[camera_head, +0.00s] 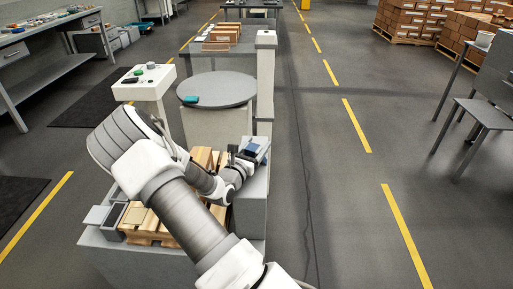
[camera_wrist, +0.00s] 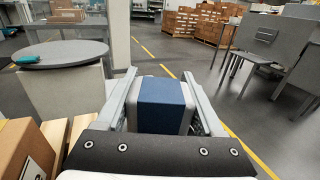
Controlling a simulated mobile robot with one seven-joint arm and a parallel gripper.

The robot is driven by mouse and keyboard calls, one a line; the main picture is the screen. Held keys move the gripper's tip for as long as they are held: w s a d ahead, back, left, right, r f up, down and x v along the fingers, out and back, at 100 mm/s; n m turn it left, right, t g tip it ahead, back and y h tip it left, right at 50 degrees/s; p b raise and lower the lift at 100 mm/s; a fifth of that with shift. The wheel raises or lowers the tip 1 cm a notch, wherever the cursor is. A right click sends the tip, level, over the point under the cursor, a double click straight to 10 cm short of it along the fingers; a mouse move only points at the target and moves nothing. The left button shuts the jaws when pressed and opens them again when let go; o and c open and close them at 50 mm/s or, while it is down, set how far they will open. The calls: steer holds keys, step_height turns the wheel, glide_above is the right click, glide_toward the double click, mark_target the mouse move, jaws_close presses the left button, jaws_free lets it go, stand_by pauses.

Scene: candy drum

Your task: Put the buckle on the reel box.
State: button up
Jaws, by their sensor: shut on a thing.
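My gripper (camera_wrist: 163,108) is shut on a blue and pale grey block (camera_wrist: 162,100), held between its two long fingers. In the head view the block is small and partly hidden by my gripper (camera_head: 250,150); only a blue patch shows. I cannot tell from its shape whether it is the buckle or the reel box. My gripper is at the right end of a grey workstation (camera_head: 150,258), over or beside its tall grey side part (camera_head: 252,190). I cannot pick out any other thing as the buckle or reel box for sure.
Wooden slats and boxes (camera_head: 205,158) lie left of my gripper. Behind stands a round grey table (camera_head: 225,88) with a teal item (camera_head: 190,100). A white stand (camera_head: 146,88) holds small items. A pale post (camera_head: 265,80) rises beside the table.

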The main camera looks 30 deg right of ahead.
steer(key=shift+f, duration=0.1)
steer(key=o, duration=1.5)
steer(key=shift+c, duration=0.2)
